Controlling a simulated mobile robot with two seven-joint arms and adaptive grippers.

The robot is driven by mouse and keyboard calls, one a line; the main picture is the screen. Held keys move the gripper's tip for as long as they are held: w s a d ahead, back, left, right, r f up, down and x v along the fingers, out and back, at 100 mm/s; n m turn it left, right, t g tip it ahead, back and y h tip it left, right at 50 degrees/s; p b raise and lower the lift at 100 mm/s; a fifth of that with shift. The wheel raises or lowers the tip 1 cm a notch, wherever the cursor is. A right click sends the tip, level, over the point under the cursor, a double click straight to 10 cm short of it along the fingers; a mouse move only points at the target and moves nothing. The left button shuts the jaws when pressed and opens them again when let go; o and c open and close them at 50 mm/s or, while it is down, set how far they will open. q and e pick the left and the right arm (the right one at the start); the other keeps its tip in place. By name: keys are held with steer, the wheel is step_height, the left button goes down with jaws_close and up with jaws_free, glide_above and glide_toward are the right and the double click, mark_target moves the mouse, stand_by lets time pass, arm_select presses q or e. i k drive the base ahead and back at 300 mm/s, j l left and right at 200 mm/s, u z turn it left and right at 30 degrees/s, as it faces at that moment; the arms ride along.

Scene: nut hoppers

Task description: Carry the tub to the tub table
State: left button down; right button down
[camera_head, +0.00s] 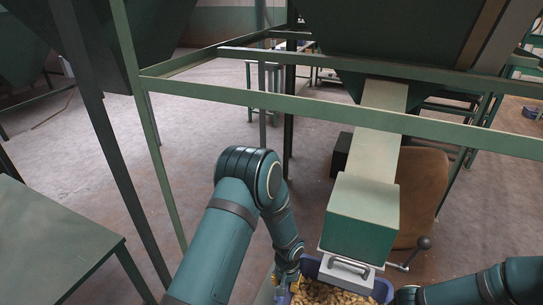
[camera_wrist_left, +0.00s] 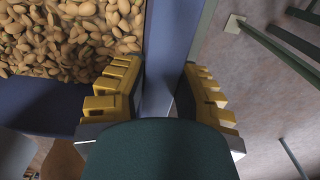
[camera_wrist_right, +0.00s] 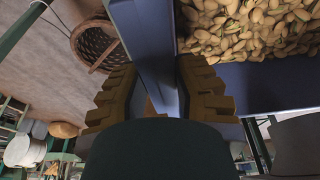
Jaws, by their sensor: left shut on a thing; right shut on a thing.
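A blue tub (camera_head: 309,264) full of nuts sits at the bottom of the head view, under the hopper's chute mouth. My left gripper (camera_head: 288,282) is at the tub's left side. In the left wrist view its yellow fingers (camera_wrist_left: 158,95) are shut on the tub's rim (camera_wrist_left: 160,45). In the right wrist view my right gripper (camera_wrist_right: 157,95) is shut on the opposite rim of the tub (camera_wrist_right: 147,40). Its fingers are out of the head view, where only my right arm shows at the lower right. No tub table can be told for sure.
The chute (camera_head: 362,213) with a grey handle (camera_head: 348,268) and a black-knobbed lever (camera_head: 423,243) hangs right over the tub. Green frame bars (camera_head: 330,108) cross ahead. A green table (camera_head: 50,240) stands at the left. A wicker basket (camera_wrist_right: 92,44) shows in the right wrist view.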

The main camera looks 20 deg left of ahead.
mark_target(19, 283)
steer(key=k+j, duration=0.3)
steer(key=j, duration=0.15)
steer(key=k+j, duration=0.3)
steer(key=j, duration=0.15)
steer(key=k+j, duration=0.3)
steer(key=j, duration=0.15)
steer(key=k+j, duration=0.3)
steer(key=j, duration=0.15)
steer(key=k+j, duration=0.3)
steer(key=j, duration=0.15)
steer(key=k+j+u, duration=0.1)
steer(key=k+j, duration=0.2)
steer(key=j, duration=0.1)
